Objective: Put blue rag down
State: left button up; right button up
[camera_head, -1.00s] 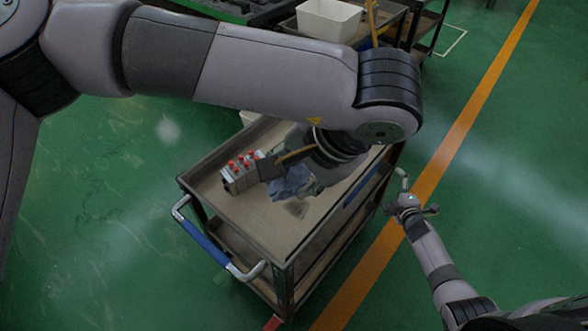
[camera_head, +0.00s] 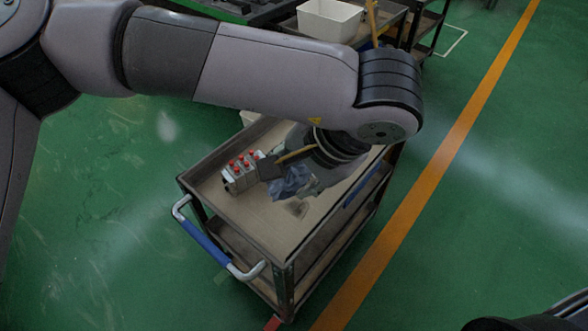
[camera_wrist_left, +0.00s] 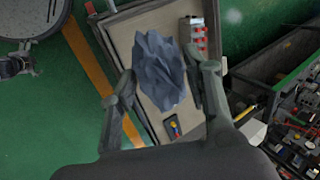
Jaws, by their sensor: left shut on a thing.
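The blue rag (camera_head: 289,184) is crumpled and hangs in my left gripper over the top of a cart (camera_head: 258,226). In the left wrist view the rag (camera_wrist_left: 158,72) sits between the two fingers of my left gripper (camera_wrist_left: 162,78), which is shut on it. The cart top (camera_wrist_left: 122,32) lies below; I cannot tell whether the rag touches it. In the head view my left arm covers much of this gripper. My right gripper does not show in the head view now.
A grey valve block with red caps (camera_head: 241,172) stands on the cart beside the rag. A small dark item with yellow and red parts (camera_wrist_left: 173,128) lies on the cart top. A white bin (camera_head: 328,20) is at the back. Bare cart surface lies toward the handle (camera_head: 203,242).

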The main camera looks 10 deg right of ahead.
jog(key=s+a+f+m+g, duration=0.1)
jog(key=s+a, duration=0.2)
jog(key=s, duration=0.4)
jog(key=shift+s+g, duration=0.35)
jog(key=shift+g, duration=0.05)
